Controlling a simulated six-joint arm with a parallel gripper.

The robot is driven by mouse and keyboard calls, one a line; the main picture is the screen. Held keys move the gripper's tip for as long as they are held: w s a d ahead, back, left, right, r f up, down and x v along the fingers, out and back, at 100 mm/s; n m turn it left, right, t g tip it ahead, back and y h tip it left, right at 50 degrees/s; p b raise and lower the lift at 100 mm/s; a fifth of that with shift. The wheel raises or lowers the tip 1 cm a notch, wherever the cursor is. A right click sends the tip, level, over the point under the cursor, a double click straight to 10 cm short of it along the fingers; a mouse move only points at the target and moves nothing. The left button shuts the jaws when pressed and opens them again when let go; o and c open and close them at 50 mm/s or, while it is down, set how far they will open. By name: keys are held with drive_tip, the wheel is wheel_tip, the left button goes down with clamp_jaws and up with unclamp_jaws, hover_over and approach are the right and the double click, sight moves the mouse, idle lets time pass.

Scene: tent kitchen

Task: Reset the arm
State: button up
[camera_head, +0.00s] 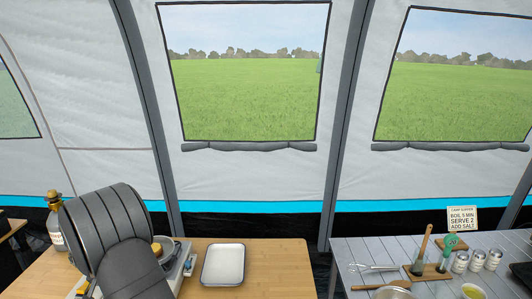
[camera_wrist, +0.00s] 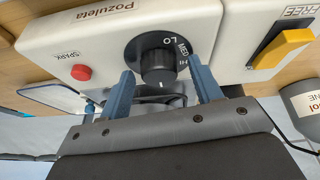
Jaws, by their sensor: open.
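My gripper (camera_wrist: 164,82) is open at the front of a white stove (camera_wrist: 225,30) in the wrist view. Its two blue-grey fingers stand on either side of a black round knob (camera_wrist: 157,58), with a visible gap on each side. The knob has LO, MED and HI marks around it and a white line on its face. In the head view my dark arm covers much of the stove (camera_head: 184,268), and the gripper is hidden behind it.
The stove front carries a red SPARK button (camera_wrist: 81,72) and a yellow switch (camera_wrist: 283,48). A white dark-rimmed tray (camera_head: 223,265) lies right of the stove on the wooden table (camera_head: 285,260). A bottle (camera_head: 55,238) stands left. A grey slatted table (camera_head: 350,250) holds tins and utensils.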

drive_tip(key=n+y, duration=0.1)
drive_tip(key=n, duration=0.1)
drive_tip(key=n+y, duration=0.1)
drive_tip(key=n, duration=0.2)
drive_tip(key=shift+d, duration=0.15)
drive_tip(key=shift+d+n+g+y, duration=0.1)
drive_tip(key=shift+n+g+y, duration=0.3)
drive_tip(key=shift+n, duration=0.85)
drive_tip(key=shift+n+g+y, duration=0.4)
drive_tip(key=shift+n, duration=0.85)
drive_tip(key=shift+w+n, duration=0.1)
drive_tip(key=shift+n, duration=0.2)
